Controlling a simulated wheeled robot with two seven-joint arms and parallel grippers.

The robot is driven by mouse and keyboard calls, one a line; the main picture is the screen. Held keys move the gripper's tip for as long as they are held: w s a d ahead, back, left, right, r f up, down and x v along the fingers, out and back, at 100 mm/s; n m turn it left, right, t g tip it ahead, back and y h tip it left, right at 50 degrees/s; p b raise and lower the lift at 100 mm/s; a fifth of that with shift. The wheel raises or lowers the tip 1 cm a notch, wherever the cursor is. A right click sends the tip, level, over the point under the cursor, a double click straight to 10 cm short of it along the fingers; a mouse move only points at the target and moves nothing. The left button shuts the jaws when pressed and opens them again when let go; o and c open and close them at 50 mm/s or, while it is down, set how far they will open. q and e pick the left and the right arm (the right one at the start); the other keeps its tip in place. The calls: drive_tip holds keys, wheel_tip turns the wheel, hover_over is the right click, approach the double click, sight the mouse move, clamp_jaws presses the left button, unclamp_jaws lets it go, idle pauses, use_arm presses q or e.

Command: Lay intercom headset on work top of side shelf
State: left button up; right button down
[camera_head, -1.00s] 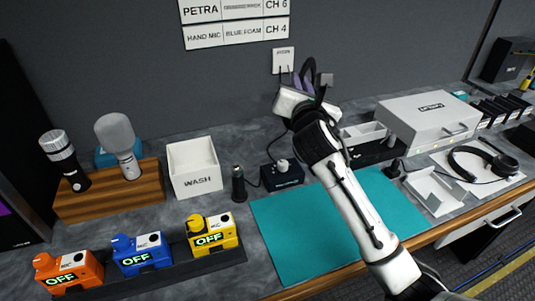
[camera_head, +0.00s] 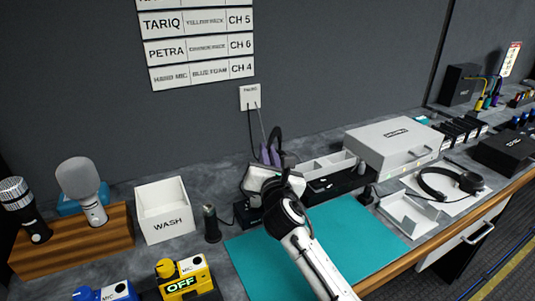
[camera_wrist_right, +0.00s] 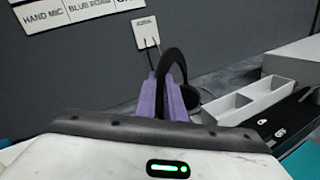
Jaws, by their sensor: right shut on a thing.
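My right gripper (camera_head: 272,156), with purple fingers, is shut on a black headset (camera_head: 275,135) above the back of the bench. In the right wrist view the headset's black band (camera_wrist_right: 171,62) arches up between the purple fingers (camera_wrist_right: 163,100), and a dark round part (camera_wrist_right: 190,97) shows just behind them. Most of the held headset is hidden by the gripper and wrist. A second black headset (camera_head: 437,191) lies on a white sheet at the right of the bench. I cannot make out a separate side shelf. My left gripper is not in view.
The teal mat (camera_head: 345,245) under my right arm is clear. A white WASH box (camera_head: 165,212), a microphone stand (camera_head: 75,245), a divided white tray (camera_head: 325,167) and a grey case (camera_head: 392,145) surround it. A wall plate (camera_head: 250,97) with cables is behind the gripper.

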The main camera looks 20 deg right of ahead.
drive_tip(key=c, duration=1.8)
unclamp_jaws()
drive_tip(key=shift+f, duration=0.1)
drive_tip(key=shift+c, duration=0.2)
